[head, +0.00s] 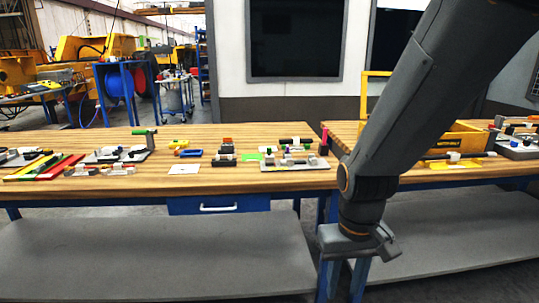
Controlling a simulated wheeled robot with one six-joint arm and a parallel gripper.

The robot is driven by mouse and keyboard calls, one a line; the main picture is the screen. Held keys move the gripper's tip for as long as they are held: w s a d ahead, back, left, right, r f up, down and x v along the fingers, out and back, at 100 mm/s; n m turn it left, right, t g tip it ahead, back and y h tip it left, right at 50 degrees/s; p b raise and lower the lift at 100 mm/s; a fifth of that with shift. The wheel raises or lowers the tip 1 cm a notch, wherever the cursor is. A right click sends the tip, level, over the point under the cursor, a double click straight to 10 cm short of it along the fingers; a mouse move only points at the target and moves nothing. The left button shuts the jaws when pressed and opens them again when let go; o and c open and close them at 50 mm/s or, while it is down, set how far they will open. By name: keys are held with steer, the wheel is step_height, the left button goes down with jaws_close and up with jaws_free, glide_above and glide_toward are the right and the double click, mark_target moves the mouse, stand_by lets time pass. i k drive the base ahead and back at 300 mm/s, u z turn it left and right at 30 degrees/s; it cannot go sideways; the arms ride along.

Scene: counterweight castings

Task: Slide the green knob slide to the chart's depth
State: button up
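A green-topped part (145,132) stands on a grey plate (103,157) at the left of the wooden bench. Another grey plate (295,165) right of the middle carries several small parts; a knob slide cannot be made out surely at this size. A white card (184,169) lies flat between the plates; its print is unreadable, so I cannot tell if it is the chart. My gripper (358,250) hangs in front of the bench's front edge, right of both plates and apart from them. Its fingertips are not clear, and I see nothing held.
The bench (230,183) has bare wood along its front edge. Coloured bars (45,168) lie at the far left. A yellow bin (455,140) stands on the right bench, behind my arm. A grey lower shelf (160,255) runs underneath.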

mark_target(268, 157)
steer(key=z, duration=0.25)
steer(key=i, duration=1.05)
steer(key=u, duration=0.25)
